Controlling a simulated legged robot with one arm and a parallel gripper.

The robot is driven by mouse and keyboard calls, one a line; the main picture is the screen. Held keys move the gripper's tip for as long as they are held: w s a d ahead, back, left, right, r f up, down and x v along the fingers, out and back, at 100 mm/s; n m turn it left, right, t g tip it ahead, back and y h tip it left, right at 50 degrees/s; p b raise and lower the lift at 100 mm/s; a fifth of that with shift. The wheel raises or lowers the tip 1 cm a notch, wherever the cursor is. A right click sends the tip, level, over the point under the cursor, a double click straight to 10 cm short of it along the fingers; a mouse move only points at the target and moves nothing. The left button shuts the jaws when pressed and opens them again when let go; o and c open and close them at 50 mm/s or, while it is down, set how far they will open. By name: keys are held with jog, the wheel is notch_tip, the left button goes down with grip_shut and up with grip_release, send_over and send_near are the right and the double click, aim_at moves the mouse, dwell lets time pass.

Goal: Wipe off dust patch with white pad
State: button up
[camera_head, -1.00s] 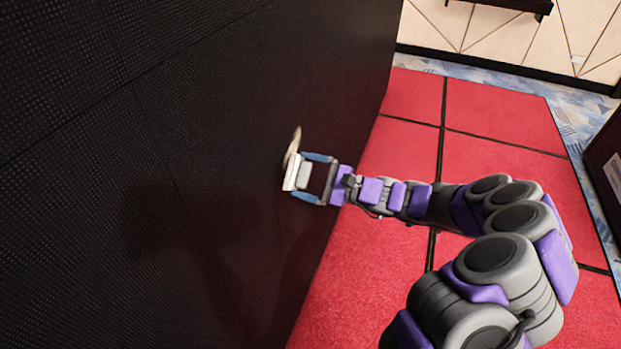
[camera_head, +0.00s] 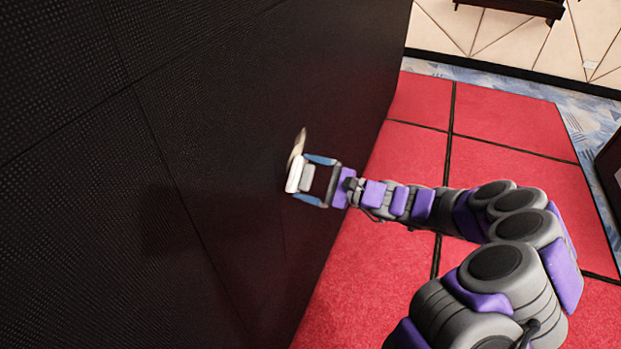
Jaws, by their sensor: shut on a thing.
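My gripper (camera_head: 312,178) is shut on the white pad (camera_head: 293,174) and holds it against or very close to the black video wall (camera_head: 215,130); I cannot tell whether it touches. The pad's white front faces left toward the wall. A pale tan dust patch (camera_head: 298,143) shows on the wall just above the pad. Any lower part of the patch is hidden behind the pad and gripper.
The black wall fills the left side, with thin panel seams. A red tiled floor (camera_head: 400,160) lies to the right, with open room. A dark box (camera_head: 609,170) stands at the right edge. A pale wall (camera_head: 490,45) with a dark ledge (camera_head: 515,8) is at the back.

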jog(key=shift+a, duration=0.1)
jog(key=shift+x, duration=0.8)
jog(key=shift+w+d+p, duration=0.3)
jog(key=shift+w+p, duration=0.05)
jog(key=shift+w, duration=0.45)
jog(key=shift+w+d+p, duration=0.25)
jog(key=shift+w+d, duration=0.3)
jog(key=shift+w, duration=1.05)
jog(key=shift+w+d+p, duration=0.2)
jog(key=shift+w+d, duration=0.4)
jog(key=shift+w, duration=1)
jog(key=shift+w+d+p, duration=0.25)
jog(key=shift+w+d, duration=0.3)
jog(key=shift+w, duration=1.1)
jog(key=shift+s+a+b, duration=0.25)
jog(key=shift+s, duration=0.4)
jog(key=shift+s+a+b, duration=0.2)
jog(key=shift+s+b, duration=0.05)
jog(key=shift+s, duration=0.4)
jog(key=shift+s+a+b, duration=0.25)
jog(key=shift+s, duration=0.4)
